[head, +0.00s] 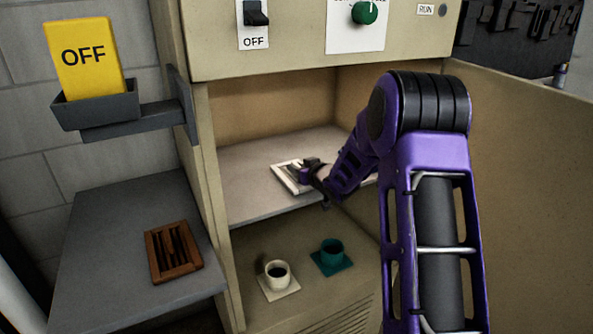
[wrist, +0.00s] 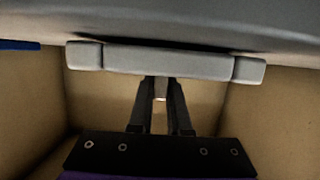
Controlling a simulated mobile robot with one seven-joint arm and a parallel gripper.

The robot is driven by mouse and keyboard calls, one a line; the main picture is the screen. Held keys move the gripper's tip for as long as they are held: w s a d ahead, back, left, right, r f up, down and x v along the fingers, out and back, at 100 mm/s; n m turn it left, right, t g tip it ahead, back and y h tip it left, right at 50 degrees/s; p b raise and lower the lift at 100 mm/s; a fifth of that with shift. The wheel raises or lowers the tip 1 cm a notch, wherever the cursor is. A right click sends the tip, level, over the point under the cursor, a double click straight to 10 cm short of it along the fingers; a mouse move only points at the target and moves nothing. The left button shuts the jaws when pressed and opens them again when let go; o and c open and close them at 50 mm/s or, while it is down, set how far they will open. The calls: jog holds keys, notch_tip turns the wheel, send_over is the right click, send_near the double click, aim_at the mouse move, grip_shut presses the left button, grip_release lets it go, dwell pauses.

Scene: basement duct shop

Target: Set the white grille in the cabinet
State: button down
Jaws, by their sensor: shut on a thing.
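The white grille (head: 286,179) is inside the open cabinet (head: 206,150), at the grey upper shelf (head: 250,195). It lies flat or nearly flat; I cannot tell whether it touches the shelf. My gripper (head: 308,172) reaches in from the right and is shut on the grille's near right side, hiding part of it. In the wrist view the grille's pale edge (wrist: 165,60) runs across in front of my closed fingers (wrist: 160,92), with the grey surface close beside it and a dark shadow between.
A brown slatted grille (head: 172,251) lies on the grey side table (head: 110,240). A yellow OFF sign (head: 84,56) sits in a bracket. The open cabinet door (head: 530,180) stands right.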

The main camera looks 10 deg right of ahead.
jog(key=shift+f, duration=0.2)
jog(key=c, duration=0.9)
grip_release()
jog(key=shift+o, duration=0.2)
jog(key=shift+r, duration=0.15)
jog(key=shift+s+r, duration=0.1)
jog(key=shift+r, duration=0.05)
jog(key=p+v, duration=0.1)
jog(key=v, duration=1)
jog(key=shift+s, duration=0.35)
jog(key=shift+d, duration=0.15)
